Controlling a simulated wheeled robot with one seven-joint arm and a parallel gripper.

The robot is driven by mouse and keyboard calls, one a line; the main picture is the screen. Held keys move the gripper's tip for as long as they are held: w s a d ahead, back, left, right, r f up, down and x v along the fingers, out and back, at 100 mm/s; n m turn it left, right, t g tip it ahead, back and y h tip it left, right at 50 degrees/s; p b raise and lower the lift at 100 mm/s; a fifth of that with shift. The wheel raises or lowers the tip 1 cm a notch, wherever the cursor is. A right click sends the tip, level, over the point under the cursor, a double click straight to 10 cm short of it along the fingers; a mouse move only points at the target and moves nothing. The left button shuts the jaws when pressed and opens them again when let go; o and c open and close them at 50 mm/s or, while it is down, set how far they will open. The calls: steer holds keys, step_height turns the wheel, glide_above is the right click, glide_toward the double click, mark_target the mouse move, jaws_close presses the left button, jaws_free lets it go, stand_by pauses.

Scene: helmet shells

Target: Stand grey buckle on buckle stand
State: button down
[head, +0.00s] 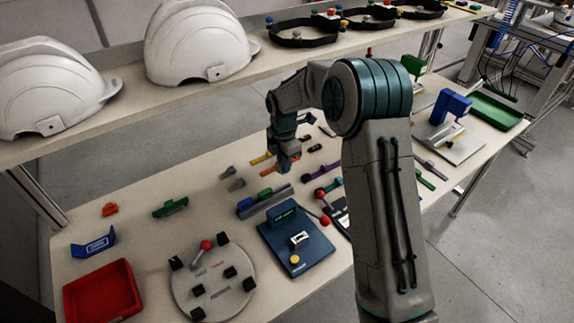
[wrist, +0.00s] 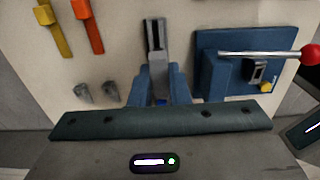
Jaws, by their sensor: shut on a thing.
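My gripper (head: 284,160) hangs above the middle of the table. In the wrist view its blue fingers (wrist: 161,80) are shut on a long dark grey piece, the grey buckle (wrist: 154,38), which points away from the camera. In the head view the held buckle is too small to make out. A low grey rail (head: 268,206) with a blue and a green piece on it lies below and a little left of the gripper. It looks like the buckle stand, but I cannot be sure. The gripper hides much of it in the wrist view.
A blue fixture (head: 312,250) with a red-knobbed lever stands nearby. Two small grey clips (head: 232,178) lie left of the gripper. A round plate (head: 215,285), red tray (head: 103,295) and green buckle-like piece (head: 170,207) are farther left. A shelf with white helmets (head: 195,45) runs behind.

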steer(key=shift+w+a+f, duration=0.1)
steer(key=shift+w+f, duration=0.1)
steer(key=shift+w, duration=0.15)
steer(key=shift+f+b, duration=1.8)
steer(key=shift+f, duration=1.1)
steer(key=shift+f+b, duration=1)
steer(key=shift+f, duration=0.55)
steer(key=c, duration=1.3)
jaws_free()
step_height(320, 180, up, 14)
steer(key=shift+f+b, duration=0.1)
steer(key=shift+b, duration=0.35)
